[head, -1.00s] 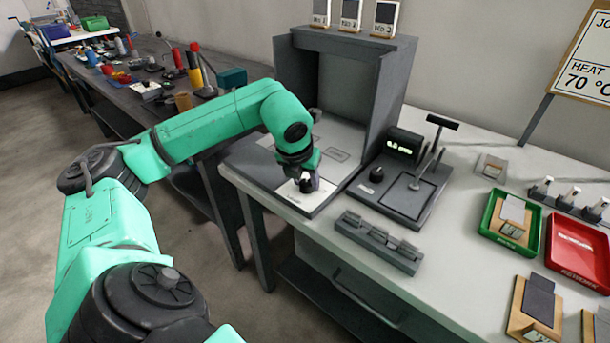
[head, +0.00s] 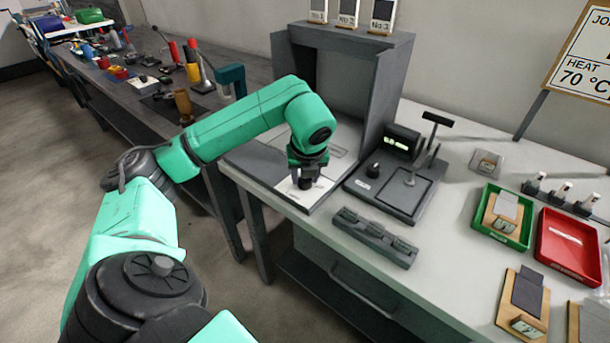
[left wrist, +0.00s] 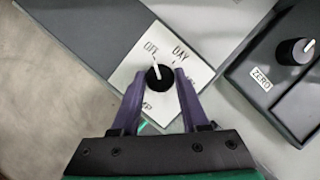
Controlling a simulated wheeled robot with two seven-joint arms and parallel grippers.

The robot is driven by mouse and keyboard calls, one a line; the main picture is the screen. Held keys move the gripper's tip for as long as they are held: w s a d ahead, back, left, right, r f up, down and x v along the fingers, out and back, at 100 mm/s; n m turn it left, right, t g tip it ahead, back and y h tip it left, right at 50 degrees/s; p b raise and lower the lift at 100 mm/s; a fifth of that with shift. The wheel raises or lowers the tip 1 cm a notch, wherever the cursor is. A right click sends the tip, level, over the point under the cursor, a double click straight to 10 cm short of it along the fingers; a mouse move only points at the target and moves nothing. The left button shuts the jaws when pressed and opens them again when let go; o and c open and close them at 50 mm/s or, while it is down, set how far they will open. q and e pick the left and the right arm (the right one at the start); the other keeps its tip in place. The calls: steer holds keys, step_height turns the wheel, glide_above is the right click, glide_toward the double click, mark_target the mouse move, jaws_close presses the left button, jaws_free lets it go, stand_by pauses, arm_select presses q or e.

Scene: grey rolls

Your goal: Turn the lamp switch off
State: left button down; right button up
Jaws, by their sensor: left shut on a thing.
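The lamp switch is a round black knob (left wrist: 160,79) with a white pointer line, on a white plate (left wrist: 200,71) marked OFF, DAY and other partly hidden words. The pointer points up and slightly left in the left wrist view, close to the OFF mark. My left gripper (left wrist: 161,74) is shut on the knob, one purple finger on each side. In the head view, my left gripper (head: 306,184) points down over the white plate (head: 290,190) at the booth's front corner, and it hides the knob. My right gripper is not in view.
The grey booth (head: 395,75) stands behind the gripper. Right of it is a dark device (head: 420,195) with its own knob (head: 373,169) and a lever. A grey slotted block (head: 375,237) lies in front. Green (head: 527,232) and red (head: 568,270) trays are farther right.

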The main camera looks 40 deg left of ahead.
arm_select(q)
steer(key=shift+c, duration=2)
jaws_free()
steer(key=shift+r, duration=0.1)
steer(key=v, duration=0.6)
steer(key=shift+w, duration=0.1)
steer(key=p+v, duration=0.5)
steer(key=v, duration=0.3)
steer(key=shift+r, duration=0.2)
